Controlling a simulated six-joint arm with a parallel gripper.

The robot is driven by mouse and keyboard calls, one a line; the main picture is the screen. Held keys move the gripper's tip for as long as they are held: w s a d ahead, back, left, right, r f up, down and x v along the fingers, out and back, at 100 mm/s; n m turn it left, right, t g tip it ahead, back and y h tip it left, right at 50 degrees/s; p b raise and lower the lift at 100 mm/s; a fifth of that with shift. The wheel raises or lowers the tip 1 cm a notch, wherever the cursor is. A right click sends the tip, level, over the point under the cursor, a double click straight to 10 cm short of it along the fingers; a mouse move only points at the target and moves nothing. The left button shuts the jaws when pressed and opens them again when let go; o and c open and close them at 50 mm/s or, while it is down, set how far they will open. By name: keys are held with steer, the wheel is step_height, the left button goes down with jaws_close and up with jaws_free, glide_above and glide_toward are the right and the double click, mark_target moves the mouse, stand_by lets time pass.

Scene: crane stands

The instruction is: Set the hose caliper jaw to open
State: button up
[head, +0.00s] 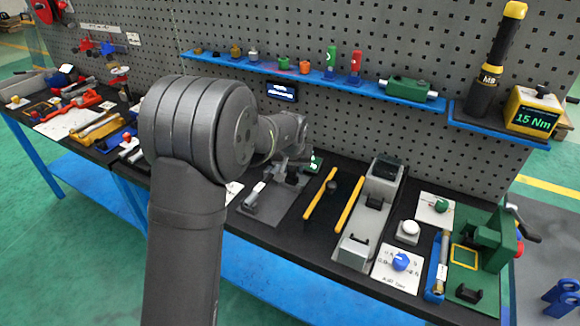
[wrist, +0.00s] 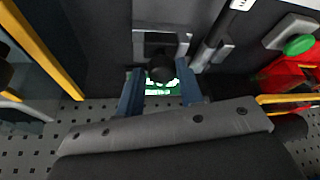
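I take the hose caliper to be the grey device on a grey base plate (head: 270,208), with a bar bearing a white label (head: 258,188); the arm partly covers it in the head view. In the wrist view a grey block (wrist: 150,42) carries a round black knob (wrist: 161,66), with a lit green patch (wrist: 165,88) behind it. The labelled bar (wrist: 222,28) lies to the right. My gripper (wrist: 160,76) has its two blue fingers apart, one on each side of the knob, with visible gaps. I cannot tell the jaw's setting.
Two yellow rails (head: 348,205) stand right of the caliper; one (wrist: 45,45) shows at left in the wrist view. A long grey fixture (head: 355,252) is beyond them. A perforated panel (head: 390,140) rises behind, with a blue shelf (head: 300,75) of small parts.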

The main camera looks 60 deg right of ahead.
steer(key=o, duration=0.3)
steer(key=shift+s, duration=0.2)
steer(key=shift+w, duration=0.1)
steer(key=shift+r, duration=0.1)
steer(key=v, duration=1.7)
steer(key=shift+a, duration=0.15)
steer(key=x, duration=1.7)
steer(key=shift+d, duration=0.2)
